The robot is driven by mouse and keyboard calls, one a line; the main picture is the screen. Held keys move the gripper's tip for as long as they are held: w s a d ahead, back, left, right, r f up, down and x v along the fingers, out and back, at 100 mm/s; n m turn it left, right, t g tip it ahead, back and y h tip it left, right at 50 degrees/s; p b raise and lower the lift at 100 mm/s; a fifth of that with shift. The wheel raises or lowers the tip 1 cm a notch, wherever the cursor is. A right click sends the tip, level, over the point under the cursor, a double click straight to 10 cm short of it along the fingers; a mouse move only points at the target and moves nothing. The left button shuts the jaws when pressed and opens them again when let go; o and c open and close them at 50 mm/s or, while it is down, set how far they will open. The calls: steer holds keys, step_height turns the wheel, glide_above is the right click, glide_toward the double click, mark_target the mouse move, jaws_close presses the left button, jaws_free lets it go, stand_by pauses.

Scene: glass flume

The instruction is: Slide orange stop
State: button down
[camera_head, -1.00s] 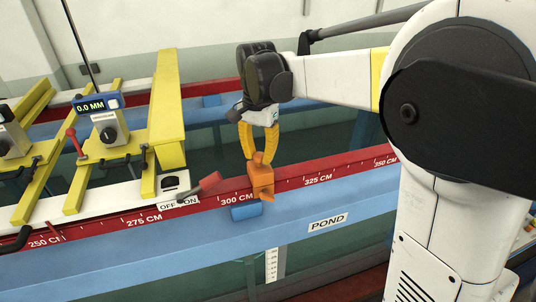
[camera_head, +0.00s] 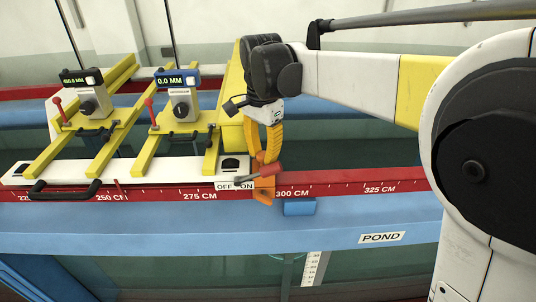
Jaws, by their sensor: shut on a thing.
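The orange stop (camera_head: 264,193) sits on the red rail (camera_head: 345,185) with the centimetre scale, just left of the 300 CM mark. My gripper (camera_head: 266,158), with yellow-orange fingers pointing down, is shut on the top of the stop.
Yellow frames carry two gauges, one reading 0.0 MM (camera_head: 170,82). A blue cylinder (camera_head: 300,207) sits below the rail near 300 CM. The blue flume beam (camera_head: 210,225) bears a POND label (camera_head: 382,237). The rail to the right of the stop is clear.

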steer(key=c, duration=1.1)
jaws_free()
steer(key=shift+o, duration=0.2)
steer(key=shift+w+a+f, duration=0.1)
steer(key=shift+w, duration=0.05)
step_height(320, 180, up, 8)
steer(key=shift+r, duration=0.1)
